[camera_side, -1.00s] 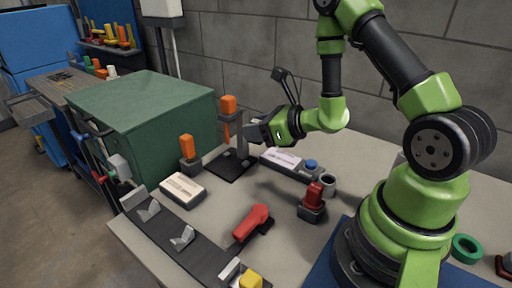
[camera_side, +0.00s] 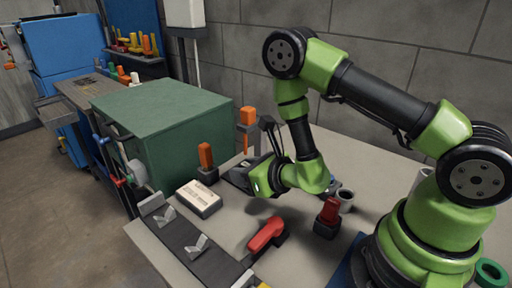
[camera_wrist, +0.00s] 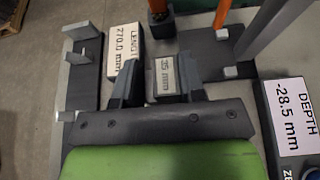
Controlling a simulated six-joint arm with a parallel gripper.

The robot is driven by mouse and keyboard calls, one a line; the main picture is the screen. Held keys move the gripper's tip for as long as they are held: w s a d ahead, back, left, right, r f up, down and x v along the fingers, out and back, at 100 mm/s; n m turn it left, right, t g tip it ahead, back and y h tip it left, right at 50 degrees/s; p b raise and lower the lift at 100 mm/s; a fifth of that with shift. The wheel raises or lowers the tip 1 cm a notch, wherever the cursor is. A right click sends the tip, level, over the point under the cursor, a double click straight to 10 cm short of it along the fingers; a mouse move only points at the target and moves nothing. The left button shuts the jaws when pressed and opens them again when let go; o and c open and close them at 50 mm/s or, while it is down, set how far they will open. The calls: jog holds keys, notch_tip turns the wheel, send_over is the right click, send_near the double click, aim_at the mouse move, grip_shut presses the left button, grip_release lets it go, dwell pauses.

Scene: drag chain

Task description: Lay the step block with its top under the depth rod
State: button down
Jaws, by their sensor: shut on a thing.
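The step block (camera_wrist: 166,72), a small grey block marked with a number in mm, sits between the two fingers of my gripper (camera_wrist: 160,82) in the wrist view. The fingers are shut on it. In the side view my gripper (camera_side: 243,176) is low, in front of the depth gauge, and the block is hidden there. The gauge has an orange handle (camera_side: 248,116) above a dark base, partly behind my arm. In the wrist view its dark base plate (camera_wrist: 205,48) lies ahead and to the right of the block. I cannot clearly make out the depth rod's tip.
A depth display (camera_wrist: 292,115) reads -28.5 mm at the right. A length display (camera_side: 199,198) stands left of my gripper, beside a rail with grey jaws (camera_side: 190,240). An orange-handled tool (camera_side: 206,158) stands close by.

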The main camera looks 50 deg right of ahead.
jog(key=shift+s+a+f, duration=0.15)
jog(key=shift+a+f, duration=0.15)
jog(key=shift+f, duration=0.15)
jog(key=shift+w+d+f, duration=0.2)
jog(key=shift+d+f, duration=0.05)
jog(key=shift+f, duration=0.35)
jog(key=shift+w+d+f, duration=0.2)
jog(key=shift+w+f, duration=0.05)
jog(key=shift+f, duration=0.35)
jog(key=shift+w+d+f, duration=0.2)
jog(key=shift+d+f, duration=0.05)
jog(key=shift+f, duration=0.35)
jog(key=shift+w+d+f, duration=0.2)
jog(key=shift+w+d, duration=1.05)
jog(key=shift+w+d+f, duration=0.15)
jog(key=shift+w+d, duration=1.05)
jog(key=shift+w, duration=0.05)
jog(key=shift+f, duration=0.3)
jog(key=c, duration=0.6)
grip_release()
